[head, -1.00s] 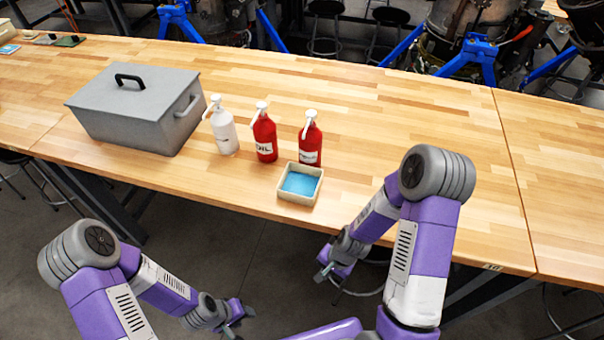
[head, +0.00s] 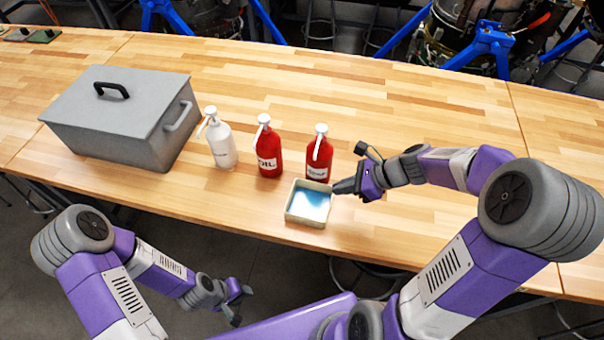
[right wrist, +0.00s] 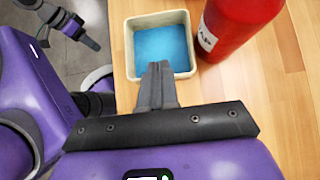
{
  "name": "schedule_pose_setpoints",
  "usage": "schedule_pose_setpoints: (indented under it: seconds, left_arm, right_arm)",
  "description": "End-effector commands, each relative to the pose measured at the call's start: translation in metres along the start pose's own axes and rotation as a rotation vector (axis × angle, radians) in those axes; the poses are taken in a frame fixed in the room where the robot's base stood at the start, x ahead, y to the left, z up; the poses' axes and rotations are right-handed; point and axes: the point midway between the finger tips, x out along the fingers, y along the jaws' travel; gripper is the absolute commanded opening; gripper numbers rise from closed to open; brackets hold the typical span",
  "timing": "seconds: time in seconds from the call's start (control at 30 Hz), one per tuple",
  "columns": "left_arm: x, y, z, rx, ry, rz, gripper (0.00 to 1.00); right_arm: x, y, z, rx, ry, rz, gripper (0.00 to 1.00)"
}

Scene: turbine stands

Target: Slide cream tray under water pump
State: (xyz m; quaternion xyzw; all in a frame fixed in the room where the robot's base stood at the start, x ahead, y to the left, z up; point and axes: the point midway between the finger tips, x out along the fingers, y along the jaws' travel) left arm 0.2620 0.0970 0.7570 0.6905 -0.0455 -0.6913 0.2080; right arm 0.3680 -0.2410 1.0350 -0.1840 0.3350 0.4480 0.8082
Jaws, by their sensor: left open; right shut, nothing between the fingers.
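The cream tray (head: 306,221), square with a blue inside, sits near the table's front edge; it also shows in the right wrist view (right wrist: 131,50). A white pump bottle (head: 222,150), its label too small to read, stands left of a red one marked OIL (head: 269,155). Another red pump bottle (head: 319,160) stands just behind the tray; its label ends in "AP" in the right wrist view. My right gripper (head: 338,188) is shut and empty, its tips at the tray's right rim; contact is unclear. My left gripper (head: 242,305) is open and empty, off the table's front.
A grey lidded box (head: 120,125) with handles stands at the left of the wooden table (head: 420,110). The table is clear behind the bottles and to the right of my right gripper. Blue turbine stands (head: 485,45) are beyond the far edge.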

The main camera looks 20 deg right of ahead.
Motion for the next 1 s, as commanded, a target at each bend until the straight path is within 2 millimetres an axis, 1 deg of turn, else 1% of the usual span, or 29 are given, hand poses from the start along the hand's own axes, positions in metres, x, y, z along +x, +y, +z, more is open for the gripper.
schedule_pose_setpoints:
  seconds: [0.17, 0.5, 0.57, 0.6, 0.7, 0.83, 1.0]
  left_arm:
    - [0.007, -0.003, 0.000, -0.001, -0.001, 0.000, 0.43]
    - [0.032, -0.012, -0.001, -0.001, -0.001, 0.000, 0.43]
    - [0.035, -0.014, -0.001, -0.001, -0.001, 0.000, 0.43]
    - [0.033, -0.013, -0.001, -0.001, -0.001, 0.000, 0.43]
    - [0.033, -0.013, -0.001, -0.001, -0.001, 0.000, 0.43]
    - [0.033, -0.013, -0.001, -0.001, -0.001, 0.000, 0.43]
    - [0.033, -0.013, -0.001, 0.000, 0.000, 0.000, 0.43]
  right_arm:
    - [0.022, 0.001, -0.002, -0.002, 0.001, 0.006, 0.00]
    - [0.095, 0.002, -0.003, -0.005, 0.002, 0.007, 0.00]
    - [0.106, 0.002, -0.003, -0.003, 0.002, 0.006, 0.00]
    - [0.109, 0.001, 0.005, -0.008, 0.002, 0.005, 0.00]
    - [0.117, 0.001, 0.017, -0.006, 0.001, 0.004, 0.00]
    - [0.125, 0.001, 0.025, -0.005, 0.002, 0.004, 0.00]
    - [0.128, 0.001, 0.028, -0.004, 0.002, 0.002, 0.00]
